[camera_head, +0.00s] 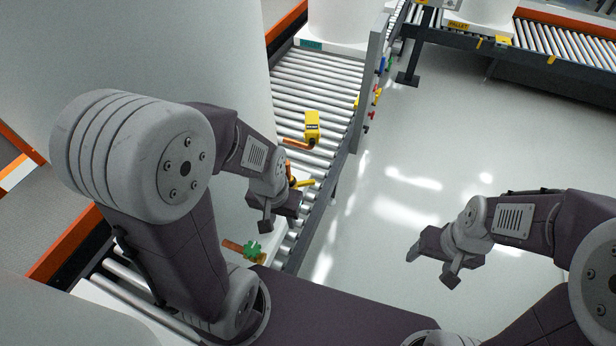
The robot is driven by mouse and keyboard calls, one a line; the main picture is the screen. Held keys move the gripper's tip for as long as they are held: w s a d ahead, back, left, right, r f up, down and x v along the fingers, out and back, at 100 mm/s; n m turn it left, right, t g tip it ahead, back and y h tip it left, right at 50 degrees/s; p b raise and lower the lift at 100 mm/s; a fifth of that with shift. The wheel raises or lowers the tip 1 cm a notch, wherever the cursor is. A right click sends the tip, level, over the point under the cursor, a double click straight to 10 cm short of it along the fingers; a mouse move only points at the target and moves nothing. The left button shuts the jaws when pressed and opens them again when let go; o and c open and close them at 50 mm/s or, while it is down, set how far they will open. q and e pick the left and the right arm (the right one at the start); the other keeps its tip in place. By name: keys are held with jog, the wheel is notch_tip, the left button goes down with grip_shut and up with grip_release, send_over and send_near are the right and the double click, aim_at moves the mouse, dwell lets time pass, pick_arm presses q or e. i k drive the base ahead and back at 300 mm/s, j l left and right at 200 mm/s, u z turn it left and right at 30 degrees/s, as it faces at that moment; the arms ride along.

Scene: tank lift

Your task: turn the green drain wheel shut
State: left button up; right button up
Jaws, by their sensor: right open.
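The green drain wheel (253,250) is small and sits low beside the roller conveyor, on an orange-brown fitting. My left arm partly surrounds it in the picture. My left gripper (279,222) is above and to the right of the wheel in the picture, apart from it. Its fingers are seen from the side and partly hidden, so I cannot tell whether they are open. My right gripper (431,268) is open and empty over the bare floor, well to the right of the wheel.
A roller conveyor (315,85) runs along the left with large white tanks (160,45) beside it. A yellow box-shaped part (312,125) and a yellow lever (304,183) stand near my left gripper. A grey post (373,65) rises at the conveyor's edge. The floor (400,170) at right is clear.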

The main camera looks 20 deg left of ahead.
aim_at(252, 249)
jog(key=k+j+u, duration=0.2)
jog(key=j+u, duration=0.2)
jog(key=k+j+u, duration=0.1)
jog(key=j+u, duration=0.2)
jog(key=u, duration=0.15)
